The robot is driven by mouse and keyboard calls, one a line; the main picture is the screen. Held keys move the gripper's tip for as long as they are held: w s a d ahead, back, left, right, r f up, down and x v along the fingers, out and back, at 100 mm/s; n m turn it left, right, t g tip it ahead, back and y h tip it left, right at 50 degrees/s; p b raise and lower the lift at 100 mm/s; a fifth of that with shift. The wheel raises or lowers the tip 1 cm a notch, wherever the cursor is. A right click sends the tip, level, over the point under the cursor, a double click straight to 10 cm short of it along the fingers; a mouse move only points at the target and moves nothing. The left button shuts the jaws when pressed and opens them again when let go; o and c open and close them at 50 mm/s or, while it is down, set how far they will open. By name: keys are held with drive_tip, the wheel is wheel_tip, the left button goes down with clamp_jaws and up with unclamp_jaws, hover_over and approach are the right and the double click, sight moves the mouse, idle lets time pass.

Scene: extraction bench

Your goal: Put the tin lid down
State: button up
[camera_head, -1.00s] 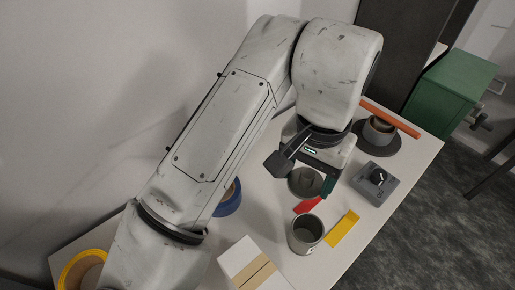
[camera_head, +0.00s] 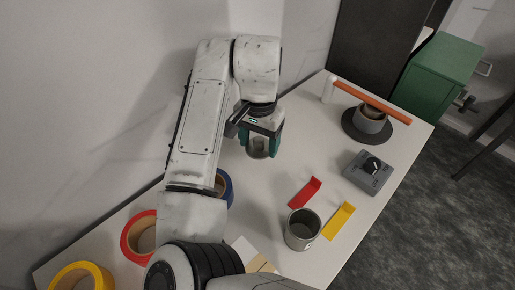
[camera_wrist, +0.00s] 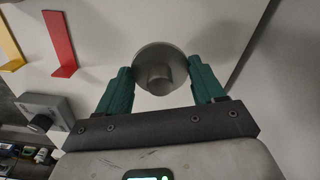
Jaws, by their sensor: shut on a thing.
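The tin lid (camera_wrist: 142,54) is a round grey disc with a knob in its middle. It sits between the two green fingers of my gripper (camera_wrist: 162,78), which are shut on it. In the head view the lid (camera_head: 257,152) shows partly below my gripper (camera_head: 262,143), over the back left part of the white table. I cannot tell how far it is above the table. The open grey tin (camera_head: 303,231) stands upright at the front, to the right of and apart from the gripper.
Blue (camera_head: 226,187), red (camera_head: 129,239) and yellow (camera_head: 72,274) rolls are left. The table between gripper and strips is clear.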

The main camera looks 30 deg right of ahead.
sight(258, 150)
drive_tip(key=shift+w+f, duration=0.15)
drive_tip(key=shift+f, duration=0.05)
drive_tip(key=shift+w+f+p, duration=0.2)
drive_tip(key=shift+f+p, duration=0.1)
drive_tip(key=shift+f, duration=1.5)
drive_tip(key=shift+f, duration=0.1)
drive_tip(key=o, duration=1)
wheel_tip(258, 150, up, 12)
drive_tip(key=shift+r, duration=0.15)
